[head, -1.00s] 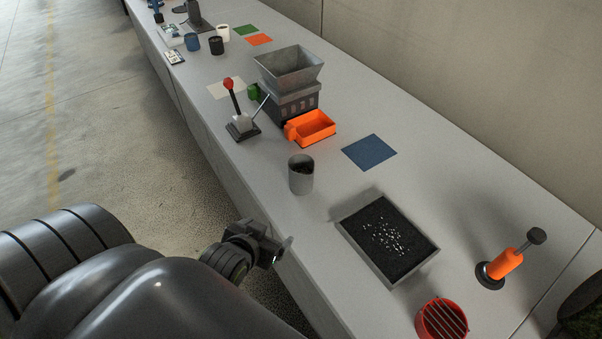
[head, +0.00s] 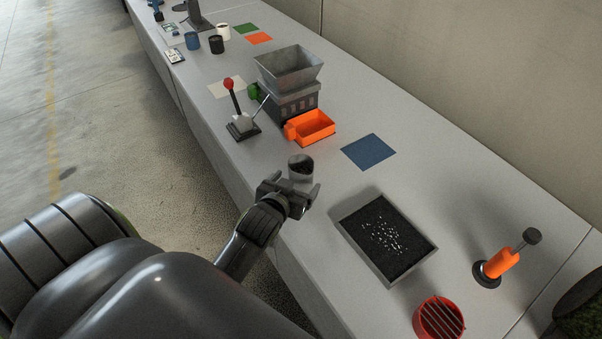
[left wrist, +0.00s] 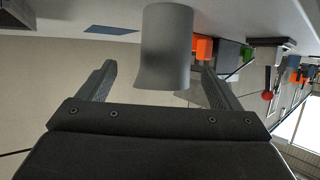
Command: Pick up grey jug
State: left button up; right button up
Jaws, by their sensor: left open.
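The grey jug (head: 300,172) stands upright on the bench in the head view, with dark material inside it. My left gripper (head: 301,193) is open in front of it and hides its lower part. In the left wrist view the jug (left wrist: 165,50) appears upside down, ahead of and between the two open fingers (left wrist: 160,85). I cannot tell whether the fingers touch it. My right gripper is not in view.
A tray of dark granules (head: 386,240) lies to the right of the jug. An orange bin (head: 312,127) under a grey hopper (head: 289,69), a red-knobbed lever (head: 240,122) and a blue mat (head: 369,151) are behind it. A red slotted pot (head: 440,318) stands at the front right.

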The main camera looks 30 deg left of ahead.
aim_at(296, 178)
pick_arm(q)
jog(key=shift+a+p+x, duration=0.2)
jog(key=shift+p+x, duration=0.05)
jog(key=shift+x, duration=1.05)
jog(key=shift+a+p+x, duration=0.2)
jog(key=shift+x, duration=1.15)
jog(key=shift+w+a+f, duration=0.1)
jog(key=shift+w+f, duration=0.2)
jog(key=shift+w, duration=0.1)
jog(key=c, duration=1.2)
